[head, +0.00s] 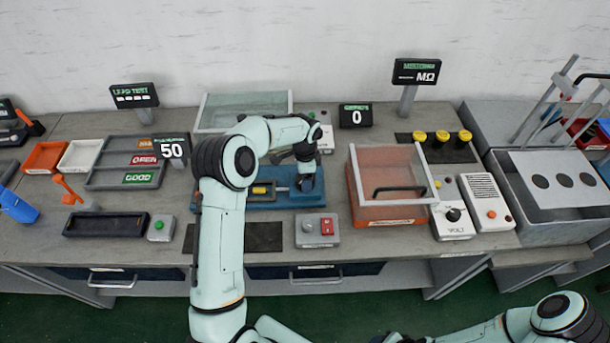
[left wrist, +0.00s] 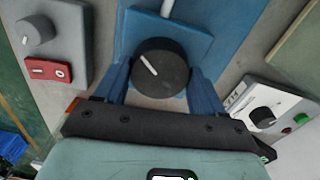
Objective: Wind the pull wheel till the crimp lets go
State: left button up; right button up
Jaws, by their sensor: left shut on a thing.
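The pull wheel (left wrist: 160,68) is a round black knob with a white pointer line, on the end of a blue fixture. In the left wrist view its line points to the upper left. My left gripper (head: 306,184) has one blue finger on each side of the wheel and is shut on it. The blue fixture (head: 250,205) shows in the head view with a yellow piece and a metal rod on it; my arm hides part of it. The crimp cannot be made out clearly. My right arm shows at the lower right; its gripper is out of view.
A display (head: 171,149) reads 50 and another (head: 356,116) reads 0. A grey switch box (head: 317,230) with a knob and red buttons stands in front right of the fixture. A clear-lidded orange box (head: 388,185) is to the right. A dark mat (head: 233,237) lies in front.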

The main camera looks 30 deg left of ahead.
dwell(0.5)
pick_arm(q)
jog(key=o, duration=1)
jog(key=shift+o, duration=0.2)
notch_tip(320, 180, up, 13)
jog(key=shift+r, duration=0.2)
jog(key=shift+f, duration=0.1)
